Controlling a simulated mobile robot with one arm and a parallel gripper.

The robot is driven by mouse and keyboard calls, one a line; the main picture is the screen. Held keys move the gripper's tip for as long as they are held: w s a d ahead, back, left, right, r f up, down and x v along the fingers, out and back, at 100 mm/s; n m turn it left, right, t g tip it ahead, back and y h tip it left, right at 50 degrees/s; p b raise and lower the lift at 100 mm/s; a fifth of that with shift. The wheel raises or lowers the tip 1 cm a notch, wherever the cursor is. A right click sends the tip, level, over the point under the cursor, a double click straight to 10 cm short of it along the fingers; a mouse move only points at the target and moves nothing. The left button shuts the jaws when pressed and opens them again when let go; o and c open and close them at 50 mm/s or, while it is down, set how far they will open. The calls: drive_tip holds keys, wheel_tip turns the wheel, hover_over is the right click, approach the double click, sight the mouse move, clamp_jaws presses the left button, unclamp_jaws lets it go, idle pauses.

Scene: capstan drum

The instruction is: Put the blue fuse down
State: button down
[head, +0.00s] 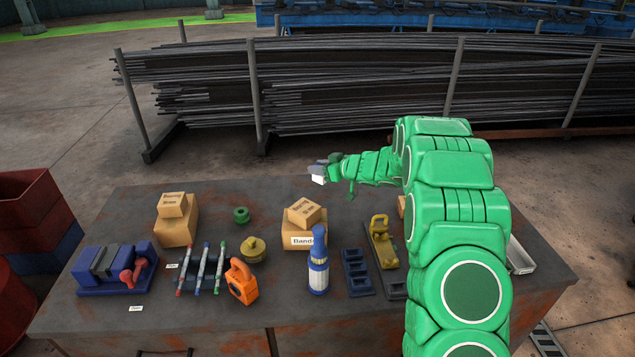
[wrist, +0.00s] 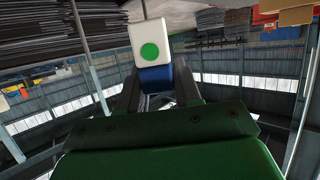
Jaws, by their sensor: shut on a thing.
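The blue fuse (wrist: 155,76) is between the fingers of my gripper (wrist: 157,86) in the wrist view. Its white end with a green dot (wrist: 148,42) faces the camera. In the head view the fuse (head: 318,171) shows as a small white and blue piece at the tip of my gripper (head: 328,164). My gripper is shut on it and holds it up, above the back part of the table (head: 355,215). It appears apart from every surface.
A dark blue slotted tray (head: 357,272), a blue-and-white bottle (head: 318,268) and a yellow tool (head: 381,243) stand front centre. Boxes (head: 302,227), a marker rack (head: 203,270), an orange object (head: 241,281) and a blue vise (head: 113,268) stand leftward. Bare table lies at the back.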

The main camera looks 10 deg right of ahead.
drive_tip(key=shift+w+a+f, duration=0.1)
drive_tip(key=shift+w+f, duration=0.65)
drive_tip(key=shift+f, duration=0.7)
drive_tip(key=shift+w+d+f, duration=0.1)
drive_tip(key=shift+w+f, duration=0.7)
drive_tip(key=shift+f, duration=0.65)
drive_tip(key=shift+w+a+f, duration=0.1)
drive_tip(key=shift+w+f, duration=0.65)
drive_tip(key=shift+f, duration=0.7)
drive_tip(key=shift+f, duration=0.6)
drive_tip(key=c, duration=0.8)
unclamp_jaws()
drive_tip(key=shift+f, duration=0.1)
